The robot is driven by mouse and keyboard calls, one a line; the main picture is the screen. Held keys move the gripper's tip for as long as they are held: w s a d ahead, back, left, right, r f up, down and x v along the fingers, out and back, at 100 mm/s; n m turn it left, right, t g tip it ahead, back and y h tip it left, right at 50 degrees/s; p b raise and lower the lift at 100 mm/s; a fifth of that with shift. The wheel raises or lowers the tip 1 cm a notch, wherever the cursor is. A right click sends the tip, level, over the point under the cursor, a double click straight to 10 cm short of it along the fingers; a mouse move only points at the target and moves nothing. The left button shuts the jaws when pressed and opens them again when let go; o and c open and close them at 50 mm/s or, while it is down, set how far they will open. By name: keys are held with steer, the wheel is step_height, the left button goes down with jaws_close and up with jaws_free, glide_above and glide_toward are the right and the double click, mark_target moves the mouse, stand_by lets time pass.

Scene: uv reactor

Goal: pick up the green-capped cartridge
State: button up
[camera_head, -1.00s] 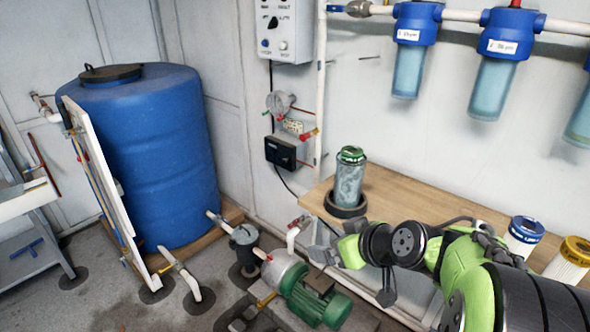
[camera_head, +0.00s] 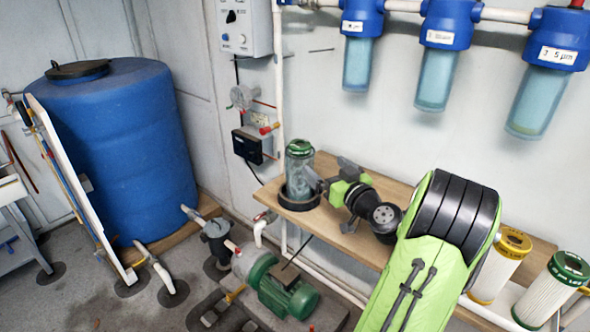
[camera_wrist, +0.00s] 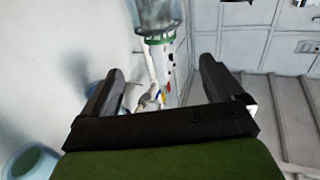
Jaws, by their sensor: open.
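A green-capped cartridge (camera_head: 299,172) with a grey, mottled body stands upright in a dark ring (camera_head: 298,201) on the wooden shelf. In the wrist view the cartridge (camera_wrist: 156,14) appears cap-down at the top, ahead of the fingers (camera_wrist: 160,68) and cut off by the frame edge; contact cannot be told. A second green-capped cartridge (camera_head: 549,291), white and pleated, stands at the lower right.
A yellow-capped cartridge (camera_head: 500,266) stands left of the white green-capped one. Blue-headed filter housings (camera_head: 437,60) hang on the wall above the wooden shelf (camera_head: 345,240). A pump (camera_head: 285,290) and a blue tank (camera_head: 125,150) are on the left. My arm covers part of the shelf.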

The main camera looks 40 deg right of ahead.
mark_target(305, 149)
steer(key=x, duration=1.1)
steer(key=shift+w+d+f+p, duration=0.1)
steer(key=shift+w+d+p, duration=0.05)
steer(key=shift+w+p, duration=0.25)
steer(key=c, duration=1.5)
steer(key=shift+c, duration=0.2)
